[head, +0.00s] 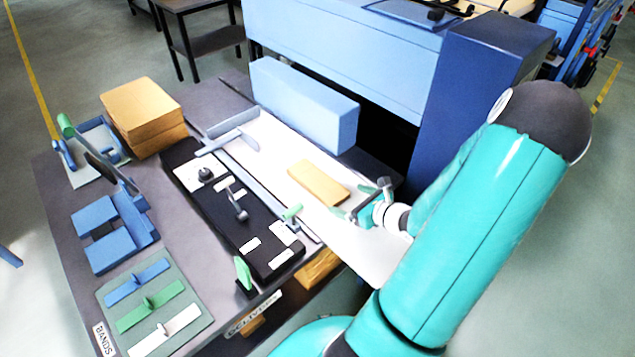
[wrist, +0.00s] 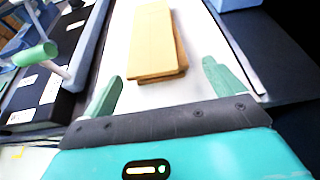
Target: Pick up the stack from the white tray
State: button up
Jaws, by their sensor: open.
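A tan kraft stack (head: 318,184) lies flat on the white tray (head: 285,150), toward its right-hand part. In the wrist view the stack (wrist: 155,45) runs lengthwise away from me, and its layers show slightly offset at the near end. My gripper (head: 364,203) is just to the right of the stack's near end in the head view. In the wrist view its two green fingertips (wrist: 160,82) are spread apart, one on each side of the line of the stack, with the stack's near end ahead of them. The gripper is open and empty.
A light blue block (head: 305,105) stands behind the tray. A black panel (head: 230,210) with levers and a green-tipped handle (head: 291,212) borders the tray's front. A taller kraft pile (head: 143,117), blue fixtures (head: 115,233) and a bands board (head: 152,305) occupy the left.

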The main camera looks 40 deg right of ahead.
aim_at(342, 198)
jog(key=x, duration=0.5)
jog(key=shift+a+f, duration=0.15)
jog(key=shift+a, duration=0.1)
jog(key=c, duration=1.2)
